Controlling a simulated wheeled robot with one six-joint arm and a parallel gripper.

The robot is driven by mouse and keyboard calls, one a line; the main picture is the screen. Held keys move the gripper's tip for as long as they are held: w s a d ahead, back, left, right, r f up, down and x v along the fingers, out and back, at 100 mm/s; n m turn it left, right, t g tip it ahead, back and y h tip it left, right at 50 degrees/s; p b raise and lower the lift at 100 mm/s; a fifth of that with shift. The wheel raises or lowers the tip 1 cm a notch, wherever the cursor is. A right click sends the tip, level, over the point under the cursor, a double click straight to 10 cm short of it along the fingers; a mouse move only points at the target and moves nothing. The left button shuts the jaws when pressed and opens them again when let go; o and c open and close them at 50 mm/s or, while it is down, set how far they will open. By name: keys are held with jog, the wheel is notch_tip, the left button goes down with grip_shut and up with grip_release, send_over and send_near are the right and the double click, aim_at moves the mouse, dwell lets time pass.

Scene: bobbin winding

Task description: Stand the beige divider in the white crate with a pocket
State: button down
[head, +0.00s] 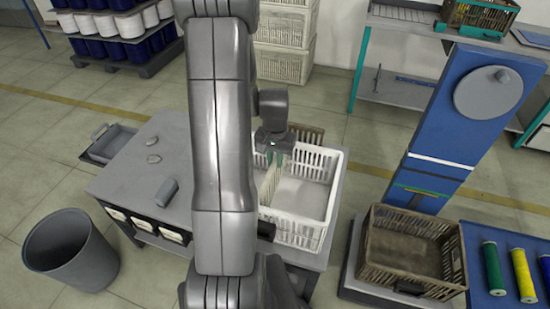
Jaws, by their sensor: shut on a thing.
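The white crate (311,233) stands on the grey table, partly hidden behind my arm. The beige divider (269,182) is a thin panel inside the crate, upright and near its left side. My gripper (277,160) is above the crate, pointing down, and shut on the divider's upper edge. The crate floor to the right of the divider is bare. Whether the divider's lower edge touches the floor cannot be told. The crate's left side and any pocket there are hidden by my arm.
A brown crate (408,217) stands to the right, by a blue column (455,130). Colored spools (523,272) lie at the far right. A grey bin (70,252) stands at the left. The table's left part (130,185) holds a few small grey items.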

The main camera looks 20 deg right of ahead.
aim_at(275, 176)
jog(key=shift+f, duration=0.1)
jog(key=shift+f+b, duration=2.35)
jog(key=shift+f, duration=0.55)
jog(key=shift+f+b, duration=0.9)
jog(key=shift+f, duration=0.2)
jog(key=shift+r, duration=0.1)
jog(key=c, duration=1.3)
grip_release()
